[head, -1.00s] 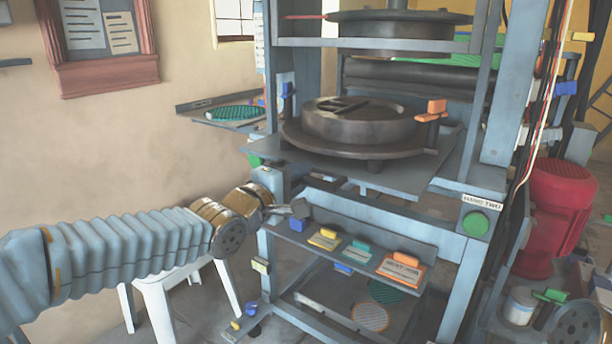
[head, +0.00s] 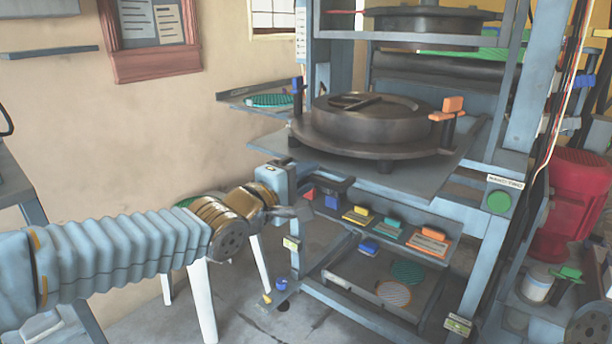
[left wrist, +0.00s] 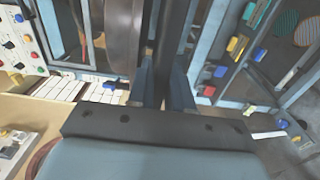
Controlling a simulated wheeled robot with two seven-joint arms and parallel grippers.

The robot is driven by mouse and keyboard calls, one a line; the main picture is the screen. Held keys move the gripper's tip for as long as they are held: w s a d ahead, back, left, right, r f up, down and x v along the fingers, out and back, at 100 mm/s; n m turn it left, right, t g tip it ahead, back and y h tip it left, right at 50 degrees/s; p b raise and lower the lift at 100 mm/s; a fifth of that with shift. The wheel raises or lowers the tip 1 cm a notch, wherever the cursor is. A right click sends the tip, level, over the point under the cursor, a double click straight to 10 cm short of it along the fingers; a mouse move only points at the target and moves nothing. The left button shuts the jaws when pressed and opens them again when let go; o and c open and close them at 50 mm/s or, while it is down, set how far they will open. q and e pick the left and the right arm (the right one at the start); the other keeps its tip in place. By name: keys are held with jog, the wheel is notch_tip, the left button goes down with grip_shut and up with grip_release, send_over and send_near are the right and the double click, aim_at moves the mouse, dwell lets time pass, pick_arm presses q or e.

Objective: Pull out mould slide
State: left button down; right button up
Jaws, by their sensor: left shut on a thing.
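The mould slide (head: 240,145) is a grey plate jutting forward from the blue-grey press frame. A round dark mould (head: 365,120) sits on it, with an orange knob (head: 452,105) at its right. My left gripper (head: 300,212) is low at the slide's front left, by a short dark handle (head: 338,184) under the plate. In the left wrist view, my left gripper (left wrist: 163,90) is shut on a dark bar (left wrist: 172,45) that runs between its fingers. The exact grip is hidden from the head view. My right gripper is not in view.
The upper press plate (head: 430,22) hangs above the mould. A shelf with coloured blocks (head: 395,232) lies under the slide. A white stool (head: 202,300) stands behind my left arm. A red drum (head: 570,205) is at the right. Floor shows at lower left.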

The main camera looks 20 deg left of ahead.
pick_arm(q)
jog(key=c, duration=1.4)
grip_release()
jog(key=shift+w, duration=0.1)
jog(key=p+v, duration=0.1)
jog(key=v, duration=1.2)
jog(key=shift+s, duration=0.4)
jog(key=shift+a+f, duration=0.1)
jog(key=shift+f, duration=0.1)
